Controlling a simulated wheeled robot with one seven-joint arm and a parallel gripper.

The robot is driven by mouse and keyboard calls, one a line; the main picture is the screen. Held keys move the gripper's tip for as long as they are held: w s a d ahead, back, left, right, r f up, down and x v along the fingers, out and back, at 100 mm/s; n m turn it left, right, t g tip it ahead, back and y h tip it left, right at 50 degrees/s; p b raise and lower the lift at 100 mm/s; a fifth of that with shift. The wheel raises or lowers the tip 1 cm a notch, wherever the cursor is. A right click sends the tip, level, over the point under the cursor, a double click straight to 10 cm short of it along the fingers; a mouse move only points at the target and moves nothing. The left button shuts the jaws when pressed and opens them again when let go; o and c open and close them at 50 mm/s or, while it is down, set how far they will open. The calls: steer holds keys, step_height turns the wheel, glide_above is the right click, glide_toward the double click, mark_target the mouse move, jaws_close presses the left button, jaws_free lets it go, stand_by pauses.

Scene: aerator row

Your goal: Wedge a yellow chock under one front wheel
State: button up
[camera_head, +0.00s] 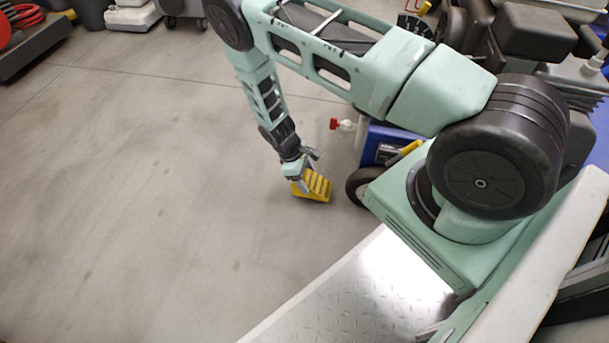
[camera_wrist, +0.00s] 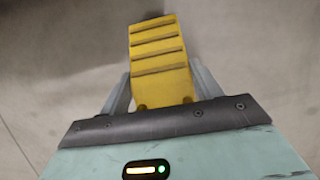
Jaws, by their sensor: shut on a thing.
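A yellow ribbed chock (camera_head: 318,186) is held in my gripper (camera_head: 304,175) close to the floor, left of a black wheel (camera_head: 360,187). A gap of bare floor shows between the chock and the wheel. In the wrist view the chock (camera_wrist: 160,58) lies between the two grey fingers of my gripper (camera_wrist: 160,88), with its ridges running across. Whether the chock touches the floor cannot be told. The wheel belongs to a blue machine (camera_head: 385,146), which my arm partly hides.
Open grey floor (camera_head: 150,180) spreads to the left. A cart with red hose (camera_head: 22,35) stands at the far upper left, and white equipment (camera_head: 132,16) stands at the back. A metal tread plate (camera_head: 340,300) lies at the bottom. A red-ended fitting (camera_head: 335,124) sticks out from the machine.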

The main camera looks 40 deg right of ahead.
mark_target(321, 185)
steer(key=shift+s+d+b+x, duration=0.15)
steer(key=shift+b+x, duration=0.3)
steer(key=shift+x, duration=0.35)
steer(key=shift+s+d+b+x, duration=0.1)
steer(key=shift+b+x, duration=0.3)
steer(key=shift+x, duration=0.35)
steer(key=shift+s+d+r+p, duration=0.15)
steer(key=shift+s+d+p, duration=0.2)
steer(key=shift+s, duration=0.15)
steer(key=shift+s+d+r+p, duration=0.15)
steer(key=shift+s+d+p, duration=0.2)
steer(key=shift+s, duration=0.15)
steer(key=shift+s+d+f+p, duration=0.1)
steer(key=shift+s+d+p, duration=0.35)
steer(key=shift+s+d, duration=0.3)
steer(key=shift+s+d+f+p, duration=0.1)
steer(key=shift+s+d+p, duration=0.45)
steer(key=shift+s, duration=0.45)
steer(key=shift+d, duration=0.1)
steer(key=o, duration=1.5)
steer(key=shift+r, duration=0.1)
steer(key=p+v, duration=0.7)
steer(key=v, duration=1)
steer(key=shift+r+p, duration=0.15)
steer(key=shift+p, duration=0.25)
